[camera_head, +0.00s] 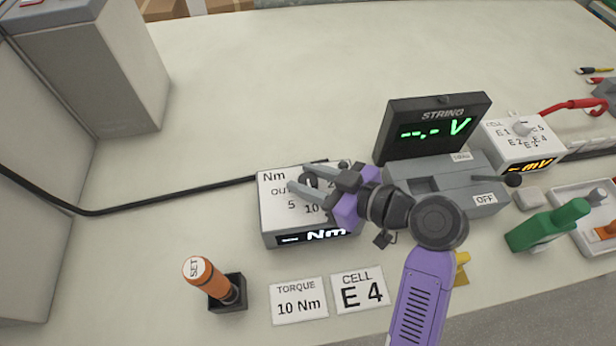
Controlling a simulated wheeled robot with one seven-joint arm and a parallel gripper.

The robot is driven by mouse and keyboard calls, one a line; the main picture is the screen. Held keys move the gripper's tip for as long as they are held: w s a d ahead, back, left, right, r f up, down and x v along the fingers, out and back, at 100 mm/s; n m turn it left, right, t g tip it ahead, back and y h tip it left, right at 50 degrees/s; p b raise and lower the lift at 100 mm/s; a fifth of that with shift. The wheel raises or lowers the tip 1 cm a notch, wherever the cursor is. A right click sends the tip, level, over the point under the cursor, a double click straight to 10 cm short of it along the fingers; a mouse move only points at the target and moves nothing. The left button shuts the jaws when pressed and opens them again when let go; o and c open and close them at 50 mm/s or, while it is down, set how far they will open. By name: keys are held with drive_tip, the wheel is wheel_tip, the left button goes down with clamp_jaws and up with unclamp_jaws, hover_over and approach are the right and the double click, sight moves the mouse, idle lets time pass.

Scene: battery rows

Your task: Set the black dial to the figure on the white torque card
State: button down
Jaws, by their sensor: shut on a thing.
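The torque box (275,218), grey with a white top, stands left of the middle of the bench. Its top reads "Nm", "OU", "5" and "10", with other marks partly covered. Its front display (312,236) shows a dash and "Nm". The black dial (308,181) on top is mostly hidden by my gripper (303,188). My gripper reaches in from the right and is shut on the dial. Which mark the dial points to cannot be told. The white torque card (299,302) lies in front of the box and reads "10 Nm".
An orange "SET" tool (209,278) stands in a black holder to the left. A "CELL E 4" card (361,291) lies beside the torque card. The STRING meter (437,128) and cell selector box (520,145) stand right. A black cable (160,205) runs left.

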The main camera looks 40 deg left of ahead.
drive_tip(key=c, duration=0.9)
unclamp_jaws()
drive_tip(key=shift+c, duration=0.2)
drive_tip(key=shift+d, duration=0.1)
drive_tip(key=v, duration=0.7)
drive_tip(key=shift+d+r+b, duration=0.15)
drive_tip(key=shift+d+b, duration=0.1)
drive_tip(key=shift+b, duration=0.1)
